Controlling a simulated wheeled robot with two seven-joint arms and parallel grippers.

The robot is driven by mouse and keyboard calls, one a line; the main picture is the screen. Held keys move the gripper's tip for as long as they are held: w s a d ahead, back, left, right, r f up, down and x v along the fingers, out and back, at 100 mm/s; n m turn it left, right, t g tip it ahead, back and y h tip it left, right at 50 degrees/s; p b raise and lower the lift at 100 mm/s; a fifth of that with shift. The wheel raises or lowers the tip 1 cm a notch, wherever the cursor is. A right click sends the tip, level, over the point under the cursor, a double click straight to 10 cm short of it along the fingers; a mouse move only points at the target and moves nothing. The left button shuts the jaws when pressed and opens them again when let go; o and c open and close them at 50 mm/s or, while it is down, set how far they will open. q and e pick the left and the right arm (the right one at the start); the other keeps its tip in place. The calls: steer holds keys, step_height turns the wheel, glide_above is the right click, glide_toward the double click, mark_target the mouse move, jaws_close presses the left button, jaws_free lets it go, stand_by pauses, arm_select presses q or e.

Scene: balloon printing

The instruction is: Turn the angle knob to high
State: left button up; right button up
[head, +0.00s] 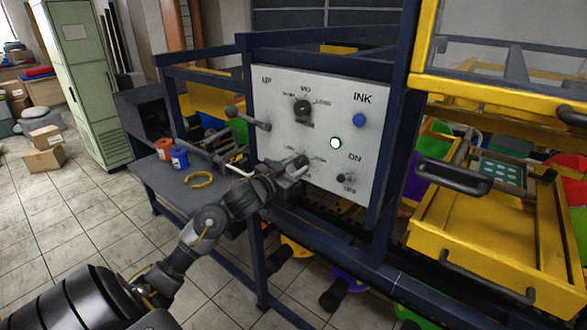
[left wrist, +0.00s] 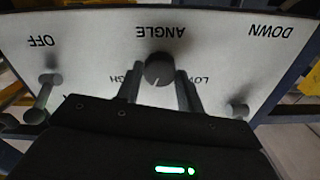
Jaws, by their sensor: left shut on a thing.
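The angle knob (left wrist: 160,69) is a dark round knob on the white control panel (head: 285,88), under the ANGLE label, which appears upside down in the left wrist view. My left gripper (left wrist: 160,88) has a finger on each side of the knob and is shut on it. In that view the LOW label is right of the knob and the partly covered HIGH label is left. A short pale mark shows on the knob's lower part; its exact setting is hard to tell. In the head view my left gripper (head: 298,165) covers most of the knob. My right gripper is not in view.
The panel also has an upper dark knob (head: 302,109), a blue INK button (head: 359,120), a lit green light (head: 335,142), an ON/OFF switch (head: 345,178) and an UP/DOWN lever (head: 248,119). A side table (head: 205,201) holds bottles and a yellow ring. Dark blue frame posts flank the panel.

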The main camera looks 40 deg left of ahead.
arm_select(q)
steer(key=m+b, duration=0.1)
steer(key=m, duration=0.3)
steer(key=shift+m+b, duration=0.65)
steer(key=shift+m, duration=1.15)
steer(key=o, duration=1)
